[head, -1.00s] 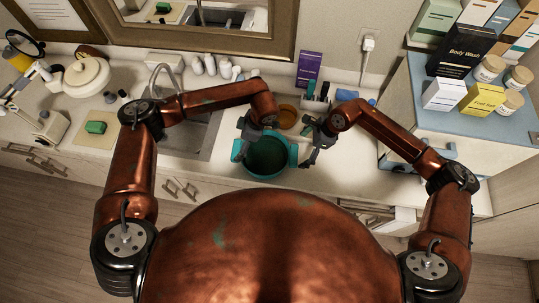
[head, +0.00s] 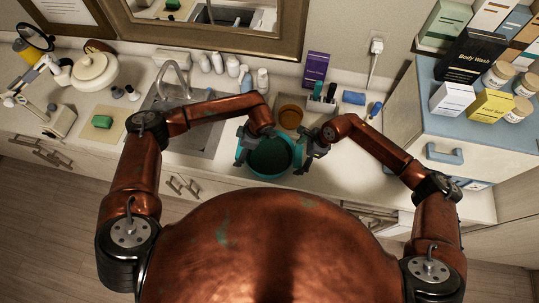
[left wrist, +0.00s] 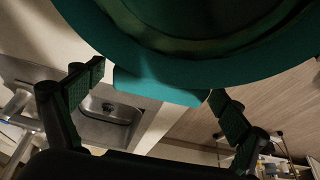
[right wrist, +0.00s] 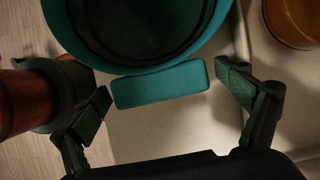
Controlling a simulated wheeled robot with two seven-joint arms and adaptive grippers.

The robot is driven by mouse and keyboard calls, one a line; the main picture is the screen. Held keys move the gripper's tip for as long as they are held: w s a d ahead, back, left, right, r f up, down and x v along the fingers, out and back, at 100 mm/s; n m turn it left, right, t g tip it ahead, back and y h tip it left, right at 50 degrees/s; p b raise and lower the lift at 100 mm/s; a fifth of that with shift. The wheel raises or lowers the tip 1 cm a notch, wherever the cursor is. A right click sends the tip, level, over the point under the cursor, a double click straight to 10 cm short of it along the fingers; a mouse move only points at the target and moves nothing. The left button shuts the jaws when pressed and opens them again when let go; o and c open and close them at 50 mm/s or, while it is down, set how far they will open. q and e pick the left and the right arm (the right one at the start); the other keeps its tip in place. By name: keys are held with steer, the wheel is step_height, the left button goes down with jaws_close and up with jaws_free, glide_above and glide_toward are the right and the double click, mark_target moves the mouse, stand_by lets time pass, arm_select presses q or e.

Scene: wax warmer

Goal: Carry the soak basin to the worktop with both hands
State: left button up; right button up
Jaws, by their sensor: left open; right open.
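The soak basin (head: 270,155) is a round teal tub with a dark inside and a flat tab handle on each side. In the head view it is at the worktop's (head: 345,150) front edge, right of the sink; whether it rests there or hangs above is unclear. My left gripper (head: 245,143) is open, with the basin's left handle (left wrist: 160,87) between its fingers in the left wrist view. My right gripper (head: 308,155) is open, with the right handle (right wrist: 160,85) between its fingers in the right wrist view. Gaps show beside both handles.
The sink (head: 190,132) with its tap lies left. An amber bowl (head: 290,115) stands close behind the basin, with a purple box (head: 316,70) farther back. A blue-topped cabinet (head: 450,125) with boxes and jars stands right. Worktop right of my right gripper is clear.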

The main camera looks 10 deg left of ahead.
arm_select(q)
steer(key=shift+c, duration=0.7)
arm_select(e)
steer(key=shift+c, duration=0.7)
arm_select(q)
steer(key=c, duration=2)
arm_select(e)
steer(key=c, duration=2.1)
arm_select(q)
steer(key=shift+c, duration=0.2)
arm_select(e)
steer(key=shift+o, duration=0.2)
steer(key=shift+w+a+r, duration=0.1)
